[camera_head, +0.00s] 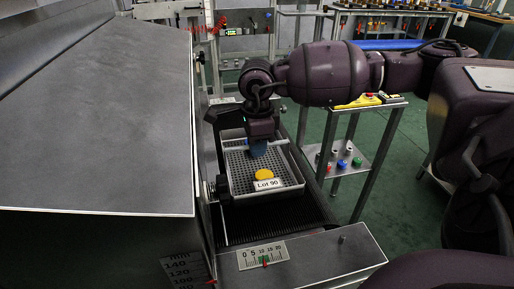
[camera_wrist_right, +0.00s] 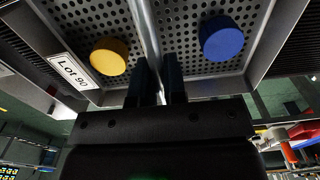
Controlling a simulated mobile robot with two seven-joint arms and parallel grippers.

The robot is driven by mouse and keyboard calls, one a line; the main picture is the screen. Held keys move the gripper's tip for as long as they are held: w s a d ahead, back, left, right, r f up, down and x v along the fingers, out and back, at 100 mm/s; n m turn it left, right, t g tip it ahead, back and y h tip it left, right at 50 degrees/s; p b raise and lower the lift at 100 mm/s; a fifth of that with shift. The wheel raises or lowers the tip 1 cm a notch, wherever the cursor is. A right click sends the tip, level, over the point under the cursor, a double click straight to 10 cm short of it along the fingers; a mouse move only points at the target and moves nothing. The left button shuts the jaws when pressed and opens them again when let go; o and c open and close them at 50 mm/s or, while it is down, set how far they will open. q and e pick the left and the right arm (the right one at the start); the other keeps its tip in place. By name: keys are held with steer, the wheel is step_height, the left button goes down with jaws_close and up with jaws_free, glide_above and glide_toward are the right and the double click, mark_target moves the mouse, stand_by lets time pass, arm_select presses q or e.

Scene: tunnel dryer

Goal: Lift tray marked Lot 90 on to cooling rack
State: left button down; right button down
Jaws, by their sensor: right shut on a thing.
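The tray marked Lot 90 (camera_head: 238,172) is a perforated metal tray over the dark conveyor belt (camera_head: 236,226) at the dryer's mouth; I cannot tell whether it touches the belt. Its white label (camera_head: 268,184) faces front. A yellow disc (camera_head: 264,174) and a blue disc (camera_head: 257,148) lie in it; both also show in the right wrist view, yellow (camera_wrist_right: 109,56) and blue (camera_wrist_right: 221,38). My right gripper (camera_head: 260,138) reaches down over the tray. In the wrist view its fingers (camera_wrist_right: 160,78) are shut on a metal bar handle (camera_wrist_right: 147,30) across the tray. My left gripper is not in view.
The dryer's grey hood (camera_head: 100,110) fills the left. A scale plate (camera_head: 263,254) sits on the front edge. To the right, a small shelf stand (camera_head: 360,155) holds coloured pieces. Metal frames (camera_head: 240,45) stand behind. Green floor is open at right.

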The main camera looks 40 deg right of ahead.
steer(key=shift+r, duration=0.1)
stand_by(0.5)
